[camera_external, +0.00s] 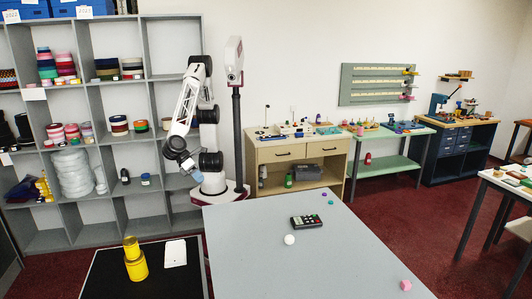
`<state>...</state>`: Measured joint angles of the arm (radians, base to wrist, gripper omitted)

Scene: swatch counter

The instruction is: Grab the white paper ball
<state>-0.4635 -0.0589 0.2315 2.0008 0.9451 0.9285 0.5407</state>
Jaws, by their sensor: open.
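The white paper ball (289,239) lies on the grey counter top (260,268), just in front of a dark remote-like object. It looks small, round and white. My gripper (194,173) hangs at the end of my arm, up and to the left of the ball, near the counter's far left corner. It is open and well apart from the ball. The fingertips are small and hard to make out in this view. Nothing hides the ball.
A dark keypad-like object (306,222) lies just behind the ball. Small purple (324,193) and teal (331,202) pieces lie farther back. A pink block (405,285) sits at the front right. Yellow cylinders (137,268) stand on a black-topped table at left. Much of the counter is clear.

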